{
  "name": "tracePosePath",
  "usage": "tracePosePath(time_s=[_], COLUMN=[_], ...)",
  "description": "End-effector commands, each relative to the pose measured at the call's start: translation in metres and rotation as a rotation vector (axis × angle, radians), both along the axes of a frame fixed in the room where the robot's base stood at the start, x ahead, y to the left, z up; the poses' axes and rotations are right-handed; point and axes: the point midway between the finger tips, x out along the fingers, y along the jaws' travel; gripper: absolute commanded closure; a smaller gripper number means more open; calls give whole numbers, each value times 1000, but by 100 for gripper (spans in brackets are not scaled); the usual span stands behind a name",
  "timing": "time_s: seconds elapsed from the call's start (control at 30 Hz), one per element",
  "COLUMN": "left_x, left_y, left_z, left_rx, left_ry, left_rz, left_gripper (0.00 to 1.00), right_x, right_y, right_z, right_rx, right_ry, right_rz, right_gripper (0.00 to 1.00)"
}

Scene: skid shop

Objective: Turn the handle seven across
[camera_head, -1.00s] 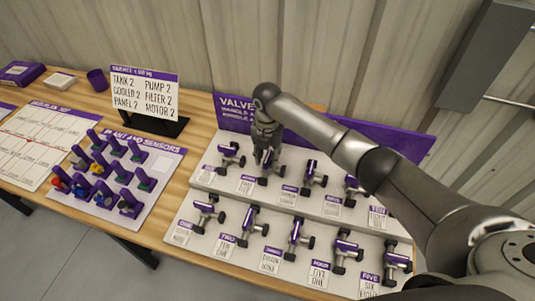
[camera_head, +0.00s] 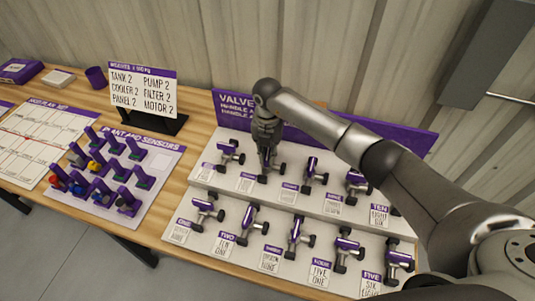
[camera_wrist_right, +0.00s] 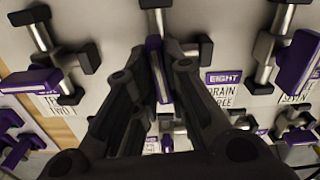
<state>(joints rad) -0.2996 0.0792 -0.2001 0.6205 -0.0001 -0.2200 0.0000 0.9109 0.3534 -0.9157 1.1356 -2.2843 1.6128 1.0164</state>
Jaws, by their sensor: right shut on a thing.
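The valve panel (camera_head: 200,262) carries two stepped rows of valves with purple handles. My right gripper (camera_head: 267,160) points down at the second valve from the left in the back row. In the right wrist view its fingers (camera_wrist_right: 167,62) are shut around that valve's purple handle (camera_wrist_right: 154,68), which I take to be handle seven. The handle runs roughly up and down there, close to the line of the silver pipe (camera_wrist_right: 160,22). The fingers hide part of it. The label marked EIGHT (camera_wrist_right: 224,78) is just right of the fingers. My left gripper is not in view.
Neighbouring valves (camera_head: 229,155) (camera_head: 313,172) stand close on both sides, with the front row (camera_head: 250,218) just ahead. The purple header board (camera_head: 230,108) rises behind. A sensor board (camera_head: 160,160) and a sign (camera_head: 143,92) are on the left.

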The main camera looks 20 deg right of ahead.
Motion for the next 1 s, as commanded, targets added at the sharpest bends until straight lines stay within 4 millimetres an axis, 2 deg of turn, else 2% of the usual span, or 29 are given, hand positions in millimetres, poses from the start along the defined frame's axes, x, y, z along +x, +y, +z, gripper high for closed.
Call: tracePosePath(time_s=[0.03,1.0], left_x=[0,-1], left_y=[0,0], left_z=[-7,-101], left_rx=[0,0], left_ry=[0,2], left_rz=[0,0], left_gripper=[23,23], right_x=[1,1], right_y=[0,0], right_z=[-2,-3], right_rx=[0,-1], right_ry=[-2,-3], right_rz=[34,944], right_gripper=[100,100])
